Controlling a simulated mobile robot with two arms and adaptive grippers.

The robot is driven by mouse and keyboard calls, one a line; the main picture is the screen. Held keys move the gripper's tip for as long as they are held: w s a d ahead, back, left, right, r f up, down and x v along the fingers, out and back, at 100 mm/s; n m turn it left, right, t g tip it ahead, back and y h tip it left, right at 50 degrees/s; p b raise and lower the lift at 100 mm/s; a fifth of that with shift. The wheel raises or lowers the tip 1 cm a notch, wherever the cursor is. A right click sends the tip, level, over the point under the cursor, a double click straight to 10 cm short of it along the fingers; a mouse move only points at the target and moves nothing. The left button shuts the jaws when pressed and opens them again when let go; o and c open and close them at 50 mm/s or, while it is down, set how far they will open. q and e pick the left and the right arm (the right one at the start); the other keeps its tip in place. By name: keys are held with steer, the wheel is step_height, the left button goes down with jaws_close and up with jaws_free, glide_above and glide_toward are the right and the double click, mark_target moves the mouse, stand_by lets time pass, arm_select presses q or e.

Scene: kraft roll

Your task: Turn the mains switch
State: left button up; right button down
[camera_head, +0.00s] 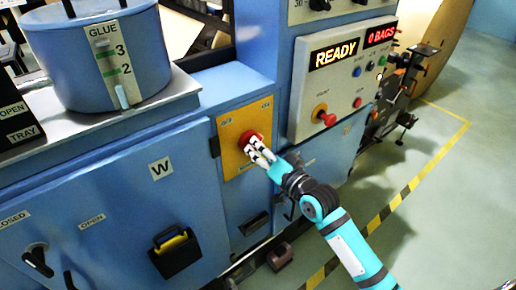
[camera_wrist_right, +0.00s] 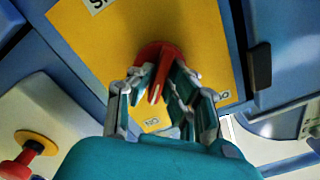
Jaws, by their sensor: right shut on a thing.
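The mains switch (camera_head: 249,139) is a red rotary knob on a yellow plate (camera_head: 233,161) on the front of the blue machine. In the right wrist view the red knob (camera_wrist_right: 157,52) sits between my fingers, with its pointer ridge showing. My right gripper (camera_head: 259,151) reaches in from the lower right and is shut on the knob. The fingers (camera_wrist_right: 160,92) hide part of the knob and some of the plate's lettering. My left gripper is not in view.
A control panel (camera_head: 338,85) right of the switch reads READY and 0 BAGS and carries a red button (camera_head: 326,117). A blue glue pot (camera_head: 98,55) stands at upper left.

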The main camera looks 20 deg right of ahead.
steer(key=shift+n+p, duration=2.55)
steer(key=shift+n, duration=6.25)
steer(key=c, duration=1.3)
jaws_free()
steer(key=shift+c, duration=0.2)
